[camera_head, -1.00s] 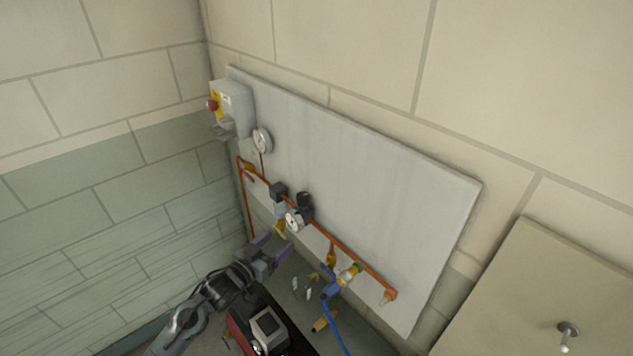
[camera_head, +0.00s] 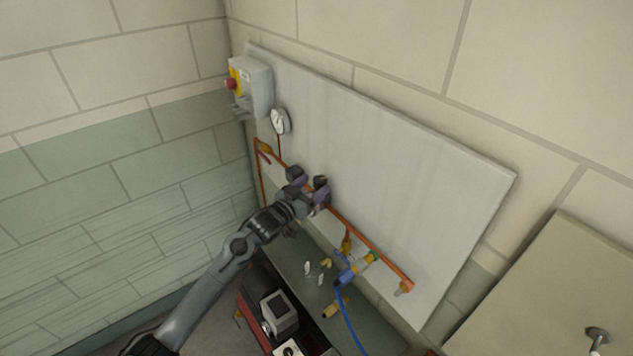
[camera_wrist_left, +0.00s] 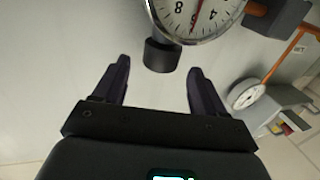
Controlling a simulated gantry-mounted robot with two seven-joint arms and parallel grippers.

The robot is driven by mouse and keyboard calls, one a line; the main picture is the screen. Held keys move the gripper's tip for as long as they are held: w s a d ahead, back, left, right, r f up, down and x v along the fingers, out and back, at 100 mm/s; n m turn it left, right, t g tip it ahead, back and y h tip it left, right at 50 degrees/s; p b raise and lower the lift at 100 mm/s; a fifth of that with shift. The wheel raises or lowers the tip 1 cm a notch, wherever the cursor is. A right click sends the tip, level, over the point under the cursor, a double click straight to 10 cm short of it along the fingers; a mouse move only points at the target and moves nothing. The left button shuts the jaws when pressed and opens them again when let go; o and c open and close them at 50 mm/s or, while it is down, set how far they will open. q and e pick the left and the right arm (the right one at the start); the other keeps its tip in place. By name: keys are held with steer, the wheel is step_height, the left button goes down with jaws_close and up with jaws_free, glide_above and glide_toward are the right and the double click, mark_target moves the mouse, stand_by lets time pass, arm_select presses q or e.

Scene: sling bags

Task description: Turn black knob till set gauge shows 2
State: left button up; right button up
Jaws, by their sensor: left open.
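The black knob (camera_wrist_left: 160,57) shows in the left wrist view as a short dark cylinder beside the white set gauge (camera_wrist_left: 197,16). The gauge is cut off by the top edge; a thin red line crosses its dial, but I cannot tell the reading. My left gripper (camera_wrist_left: 158,66) is open, its two dark fingers on either side of the knob, with gaps showing. In the head view the left gripper (camera_head: 312,197) is at the regulator on the pipe. The knob (camera_head: 321,183) shows there as a dark top, and the gripper hides the set gauge. My right gripper is not in view.
A second round gauge (camera_head: 280,121) and a grey box with a red button (camera_head: 230,84) are at the board's left end. The copper pipe (camera_head: 371,249) runs along the grey board (camera_head: 400,180). A blue valve (camera_head: 353,272) and hose are lower right.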

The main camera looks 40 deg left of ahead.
arm_select(q)
steer(key=shift+w, duration=1.2)
steer(key=c, duration=1.1)
steer(key=shift+o, duration=0.2)
